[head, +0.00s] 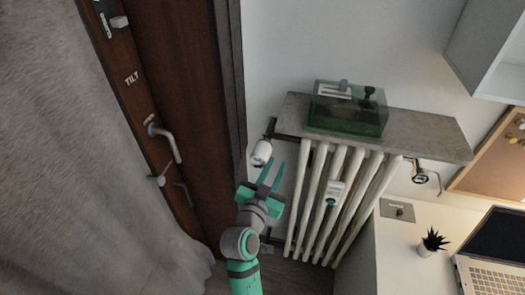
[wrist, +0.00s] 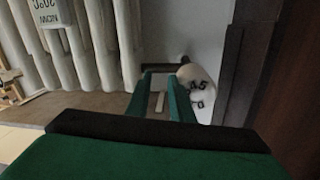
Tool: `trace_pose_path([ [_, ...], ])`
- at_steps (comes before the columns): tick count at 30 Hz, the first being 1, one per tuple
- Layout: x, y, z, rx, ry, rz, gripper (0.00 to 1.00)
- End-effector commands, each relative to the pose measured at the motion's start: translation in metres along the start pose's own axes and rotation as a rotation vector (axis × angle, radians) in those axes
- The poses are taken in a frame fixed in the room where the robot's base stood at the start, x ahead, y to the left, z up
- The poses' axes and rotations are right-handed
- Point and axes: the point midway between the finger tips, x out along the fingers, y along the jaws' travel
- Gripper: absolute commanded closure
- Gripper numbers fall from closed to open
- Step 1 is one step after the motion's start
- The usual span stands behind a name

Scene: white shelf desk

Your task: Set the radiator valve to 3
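The radiator valve is a white rounded knob (head: 262,152) at the upper left of the radiator, beside the dark door frame. In the wrist view the knob (wrist: 199,82) shows black marks, partly legible as a 4 and a 5; I cannot tell its setting. My gripper (head: 272,170) has teal fingers, open and empty, just below the knob in the head view. In the wrist view my gripper (wrist: 161,76) has the knob to the right of its right finger, outside the gap. I cannot tell whether they touch.
The white radiator (head: 325,190) has a white meter (head: 334,193) on its front. A stone shelf (head: 425,134) above it carries a green transparent box (head: 346,115). A brown door (head: 185,90) with a handle stands left. A desk with a plant (head: 432,242) and laptop is right.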

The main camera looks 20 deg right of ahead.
Motion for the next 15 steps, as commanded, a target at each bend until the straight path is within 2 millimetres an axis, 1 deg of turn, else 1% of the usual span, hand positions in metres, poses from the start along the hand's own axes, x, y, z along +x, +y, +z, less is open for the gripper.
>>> trace_pose_path([
  [1,-0.008,-0.013,0.001,0.004,-0.001,-0.03,0.6],
  [15,-0.037,-0.012,0.001,0.006,-0.003,-0.032,0.53],
])
